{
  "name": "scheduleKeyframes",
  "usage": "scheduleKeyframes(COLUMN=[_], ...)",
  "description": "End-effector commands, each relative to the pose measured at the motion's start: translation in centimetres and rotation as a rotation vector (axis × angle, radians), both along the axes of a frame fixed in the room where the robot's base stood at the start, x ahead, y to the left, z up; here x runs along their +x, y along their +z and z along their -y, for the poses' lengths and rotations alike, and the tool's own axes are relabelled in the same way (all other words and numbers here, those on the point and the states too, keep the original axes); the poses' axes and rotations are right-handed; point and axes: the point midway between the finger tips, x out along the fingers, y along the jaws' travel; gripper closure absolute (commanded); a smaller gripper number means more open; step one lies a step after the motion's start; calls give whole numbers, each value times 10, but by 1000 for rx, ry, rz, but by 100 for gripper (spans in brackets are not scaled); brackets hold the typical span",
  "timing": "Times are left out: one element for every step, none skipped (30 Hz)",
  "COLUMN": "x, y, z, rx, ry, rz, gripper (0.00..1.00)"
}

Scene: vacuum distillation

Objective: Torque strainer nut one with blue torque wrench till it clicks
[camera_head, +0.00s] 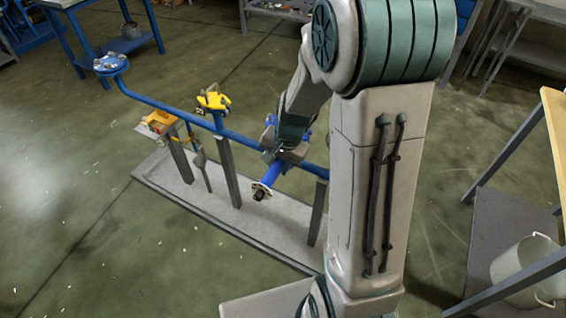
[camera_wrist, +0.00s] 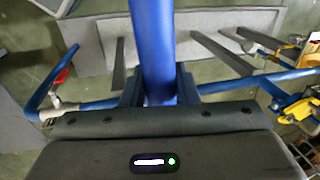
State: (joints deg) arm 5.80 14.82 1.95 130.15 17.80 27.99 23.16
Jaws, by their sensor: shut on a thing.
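A thick blue bar (camera_wrist: 151,40), which looks like the blue torque wrench, lies between the two fingers of my gripper (camera_wrist: 158,90) in the wrist view and runs out of the top edge. My gripper (camera_head: 287,151) is shut on it above the blue pipe in the head view. Just below the gripper, a blue cylinder (camera_head: 272,176) slants down to a pale round flange with a dark stub (camera_head: 261,191). I cannot tell whether that cylinder is the strainer or part of the wrench. Strainer nut one cannot be made out, nor the wrench's contact with it.
The blue pipe (camera_head: 245,138) stands on posts over a grey plinth (camera_head: 185,196). A yellow valve (camera_head: 214,100) sits left of my gripper. A red handle (camera_wrist: 61,76) shows in the wrist view. A bucket (camera_head: 526,268) stands at lower right.

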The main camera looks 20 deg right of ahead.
Motion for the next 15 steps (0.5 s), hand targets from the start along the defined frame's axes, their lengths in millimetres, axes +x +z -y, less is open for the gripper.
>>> scheduleKeyframes(x=[3, 4, 5, 6, 7, 8, 9, 10, 11, 11, 11, 12, 12, 12, 12], y=[2, 3, 2, 2, 2, 2, 2, 1, 1, 1, 1, 1, 0, 0, 0], z=[-2, -4, -5, -6, -7, -8, -9, -10, -11, -11, -11, -11, -11, -11, -11], rx=[0, 0, -1, -1, -1, -1, -1, -1, -1, -1, -1, -1, -1, -1, -1], ry=[-12, -20, -32, -41, -50, -59, -66, -72, -78, -83, -86, -89, -90, -91, -91], rz=[3, 4, 4, 4, 4, 4, 4, 4, 4, 5, 5, 5, 5, 5, 5], gripper=[100, 100, 100, 100, 100, 100, 100, 100, 100, 100, 100, 100, 100, 100, 100])
